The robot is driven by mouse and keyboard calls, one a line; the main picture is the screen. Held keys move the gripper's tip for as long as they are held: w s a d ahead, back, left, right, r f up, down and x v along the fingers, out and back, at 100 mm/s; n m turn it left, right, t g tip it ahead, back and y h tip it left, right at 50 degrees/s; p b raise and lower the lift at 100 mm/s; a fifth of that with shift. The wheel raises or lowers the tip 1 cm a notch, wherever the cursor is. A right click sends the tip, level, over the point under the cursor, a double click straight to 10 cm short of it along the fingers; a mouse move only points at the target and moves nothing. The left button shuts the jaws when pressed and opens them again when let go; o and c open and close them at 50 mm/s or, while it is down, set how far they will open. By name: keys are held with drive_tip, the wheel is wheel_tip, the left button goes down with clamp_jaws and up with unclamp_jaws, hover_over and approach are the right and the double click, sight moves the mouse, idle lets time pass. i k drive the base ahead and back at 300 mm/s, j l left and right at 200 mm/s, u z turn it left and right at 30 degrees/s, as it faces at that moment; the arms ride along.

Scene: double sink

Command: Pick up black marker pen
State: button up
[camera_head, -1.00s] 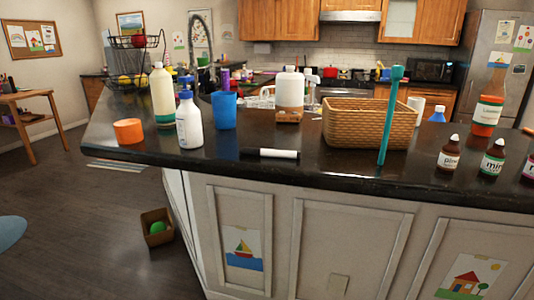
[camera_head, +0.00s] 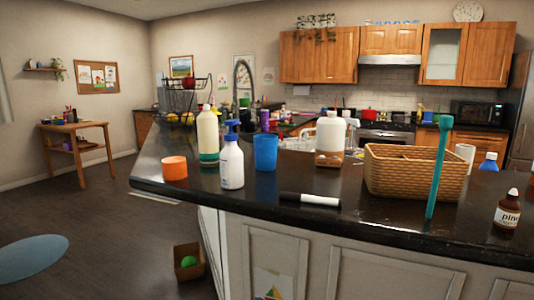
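The marker pen (camera_head: 310,199) lies on its side near the front edge of the dark counter (camera_head: 240,207). It has a white barrel with a black part at its left end and a dark tip at its right end. It lies roughly crosswise in the picture, in front of the blue cup (camera_head: 265,151) and left of the wicker basket (camera_head: 405,180). Nothing covers it. My gripper is not in view, and no part of my arm shows.
A white spray bottle (camera_head: 231,163), a tall pale bottle (camera_head: 208,137) and an orange cup (camera_head: 174,168) stand left of the marker. A teal stick (camera_head: 438,168) rises before the basket. A brown bottle (camera_head: 507,210) stands at right. Floor at left is mostly open.

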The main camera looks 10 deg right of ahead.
sight(283, 195)
drive_tip(key=i+j+z, duration=0.15)
drive_tip(key=j, duration=0.4)
drive_tip(key=i+j+z, duration=0.2)
drive_tip(key=j, duration=0.4)
drive_tip(key=i+j+z, duration=0.15)
drive_tip(key=j, duration=0.4)
drive_tip(key=j+z, duration=0.2)
drive_tip(key=j, duration=0.4)
